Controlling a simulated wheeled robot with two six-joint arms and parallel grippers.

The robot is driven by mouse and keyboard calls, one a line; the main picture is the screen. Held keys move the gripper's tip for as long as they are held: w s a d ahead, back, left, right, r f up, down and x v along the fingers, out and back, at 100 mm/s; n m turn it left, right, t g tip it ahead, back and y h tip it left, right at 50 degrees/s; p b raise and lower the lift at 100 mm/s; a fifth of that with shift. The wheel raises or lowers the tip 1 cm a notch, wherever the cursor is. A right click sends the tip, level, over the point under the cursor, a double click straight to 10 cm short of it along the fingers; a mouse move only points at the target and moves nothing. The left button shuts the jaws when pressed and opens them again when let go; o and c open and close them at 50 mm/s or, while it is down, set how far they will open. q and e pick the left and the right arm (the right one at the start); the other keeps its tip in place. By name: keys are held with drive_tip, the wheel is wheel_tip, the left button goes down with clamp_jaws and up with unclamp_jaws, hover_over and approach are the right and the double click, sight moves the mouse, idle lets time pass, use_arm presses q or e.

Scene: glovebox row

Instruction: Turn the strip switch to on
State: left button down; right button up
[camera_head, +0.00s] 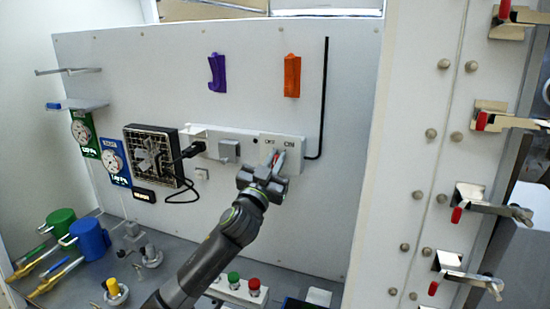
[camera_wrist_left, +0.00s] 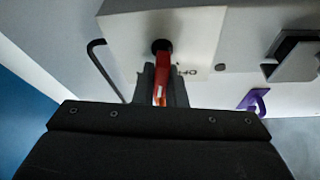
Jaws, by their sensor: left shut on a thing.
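The strip switch (camera_head: 292,165) is a white box at the right end of a white power strip (camera_head: 235,134), marked OFF at left and ON at right. Its red handle shows in the left wrist view (camera_wrist_left: 162,68), running from a dark round pivot to between my fingers. My left gripper (camera_head: 277,163) is at the front of the switch box and shut on the red handle; it also shows in the left wrist view (camera_wrist_left: 160,94). The fingers hide part of the handle, and I cannot tell its exact setting. My right gripper is not in view.
A black plug (camera_head: 194,149) sits left of the switch, with its cable looping by a black fan (camera_head: 153,155). Purple (camera_head: 217,73) and orange (camera_head: 292,76) hooks are above. A button box (camera_head: 240,290) is below. Latches line the right wall.

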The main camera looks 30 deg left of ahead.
use_arm(q)
drive_tip(key=m+h+p, duration=0.1)
drive_tip(key=m, duration=0.1)
drive_tip(key=m+h+p, duration=0.1)
drive_tip(key=m, duration=0.1)
drive_tip(key=shift+d+r+m+p, duration=0.1)
drive_tip(key=shift+d+m+p, duration=0.05)
drive_tip(key=shift+m+p, duration=0.2)
drive_tip(key=shift+m+h+p, duration=0.4)
drive_tip(key=shift+m+p, duration=0.05)
drive_tip(key=shift+f, duration=0.2)
drive_tip(key=c, duration=1.5)
unclamp_jaws()
drive_tip(key=shift+d, duration=0.1)
drive_tip(key=shift+r+b+v, duration=0.15)
drive_tip(key=shift+b+v, duration=1.85)
drive_tip(key=shift+v, duration=2.35)
drive_tip(key=shift+r+b+v, duration=0.2)
drive_tip(key=shift+b+v, duration=1.75)
drive_tip(key=shift+v, duration=2.4)
